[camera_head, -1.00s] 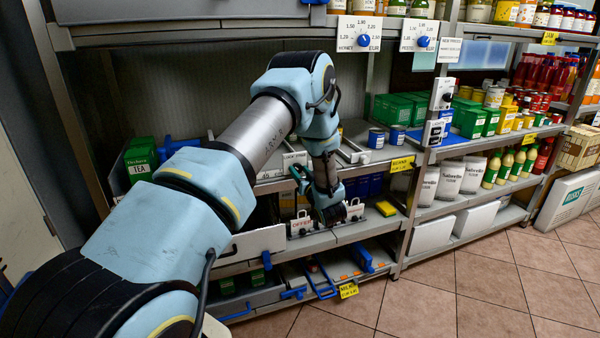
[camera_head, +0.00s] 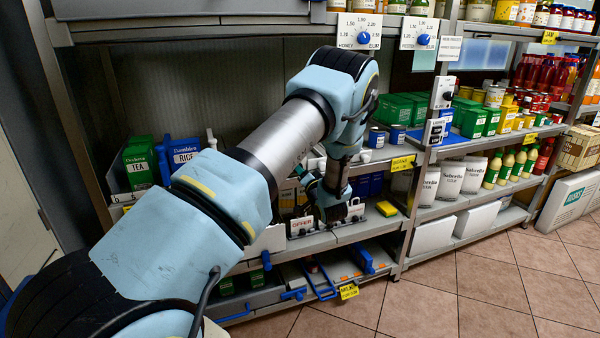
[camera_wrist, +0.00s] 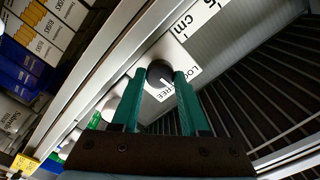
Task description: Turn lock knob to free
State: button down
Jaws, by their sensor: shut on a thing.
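The lock knob (camera_wrist: 159,72) is a dark round knob with a white pointer mark, in the upper middle of the wrist view. It sits on a white label plate (camera_wrist: 188,84) lettered LOCK and FREE. The pointer mark faces the side of the plate where FREE is printed. My gripper (camera_wrist: 160,79) has two green fingers, one on each side of the knob, shut on it. In the head view my gripper (camera_head: 308,182) is mostly hidden behind my arm, at the middle shelf, and the knob cannot be made out there.
A metal rail (camera_wrist: 100,70) runs diagonally beside the knob, with a dark wire rack (camera_wrist: 262,95) to the right. In the head view, an OFFER sign (camera_head: 301,225) stands on the shelf below my gripper. Blue tins (camera_head: 377,138) stand to the right. The tiled floor (camera_head: 450,285) is clear.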

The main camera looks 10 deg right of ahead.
jog(key=m, duration=0.9)
jog(key=shift+f+m, duration=0.1)
jog(key=shift+m, duration=0.3)
dwell(0.4)
jog(key=shift+c, duration=2)
grip_release()
jog(key=shift+s, duration=0.1)
jog(key=s+d+b, duration=0.1)
jog(key=s+b, duration=0.1)
jog(key=s, duration=0.8)
jog(key=shift+s+d, duration=0.2)
jog(key=shift+s, duration=0.1)
